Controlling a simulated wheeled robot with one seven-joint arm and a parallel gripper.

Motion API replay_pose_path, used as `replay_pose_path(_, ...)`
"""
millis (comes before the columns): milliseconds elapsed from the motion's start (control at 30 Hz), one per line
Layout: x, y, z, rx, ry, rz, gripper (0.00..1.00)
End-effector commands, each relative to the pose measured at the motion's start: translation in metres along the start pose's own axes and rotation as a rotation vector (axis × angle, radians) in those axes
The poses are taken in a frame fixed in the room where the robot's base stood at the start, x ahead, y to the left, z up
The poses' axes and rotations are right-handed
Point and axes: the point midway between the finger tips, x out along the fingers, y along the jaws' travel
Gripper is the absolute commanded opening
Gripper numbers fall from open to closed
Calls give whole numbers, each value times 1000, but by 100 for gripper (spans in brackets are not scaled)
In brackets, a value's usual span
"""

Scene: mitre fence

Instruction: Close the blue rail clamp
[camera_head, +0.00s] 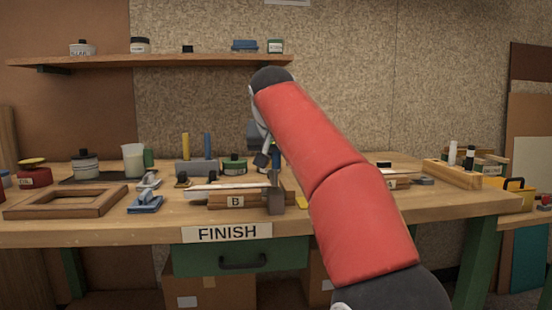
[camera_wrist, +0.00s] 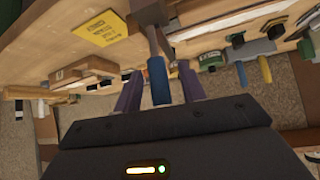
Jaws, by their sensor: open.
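In the wrist view a clamp's blue handle (camera_wrist: 157,82) stands between the two purple fingers of my open gripper (camera_wrist: 160,71). A grey metal stem leads from the handle to a dark grey block (camera_wrist: 149,12) at the bench edge. I cannot tell whether either finger touches the handle. In the head view the clamp's grey block (camera_head: 276,203) sits at the bench's front edge, right of the wooden piece marked B (camera_head: 235,202). Its blue handle (camera_head: 276,158) points upward beside my gripper (camera_head: 262,158), which my red arm partly hides.
A small blue-based clamp (camera_head: 146,204) lies left of piece B, near a wooden frame (camera_head: 65,202). Blue and yellow posts in a grey holder (camera_head: 196,168) stand behind. A shelf (camera_head: 150,62) runs above.

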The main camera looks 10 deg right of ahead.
Motion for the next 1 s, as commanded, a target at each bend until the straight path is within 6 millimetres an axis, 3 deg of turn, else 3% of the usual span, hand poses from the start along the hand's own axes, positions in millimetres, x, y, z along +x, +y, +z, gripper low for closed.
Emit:
replay_pose_path(400, -65, -1, -1, -1, 3, -2, 41)
replay_pose_path(767, -74, 0, 0, 0, 1, 0, 41)
replay_pose_path(1000, -78, 3, 13, -32, -12, 1, 12)
